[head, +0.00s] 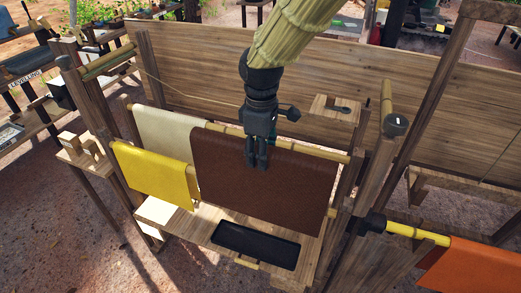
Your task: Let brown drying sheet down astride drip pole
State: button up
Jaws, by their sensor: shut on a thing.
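The brown drying sheet (230,182) hangs as a wide panel in the middle of the rack in the head view. Its upper edge lies along the line of the rear bamboo pole (343,158), which shows at both sides of it. I cannot tell whether the sheet rests on that pole or is held just over it; its far side is hidden. My gripper (257,166) points down at the upper middle of the sheet, with its fingers shut on it. The sheet covers part of the front pole (331,212).
A cream sheet (160,130) hangs on the rear pole to the left, and a yellow sheet (150,178) on the front pole. A black tray (258,246) lies below. Wooden posts (375,165) flank the rack. An orange sheet (465,270) hangs at lower right.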

jog(key=shift+d+r+p, duration=0.1)
jog(key=shift+p, duration=0.35)
jog(key=shift+w+d+p, duration=1.55)
jog(key=shift+w+p, duration=0.05)
jog(key=shift+w, duration=3.2)
jog(key=shift+f+b, duration=5.45)
jog(key=shift+f, duration=9.05)
jog(key=o, duration=1.2)
jog(key=shift+s, duration=0.1)
notch_tip(320, 180, up, 12)
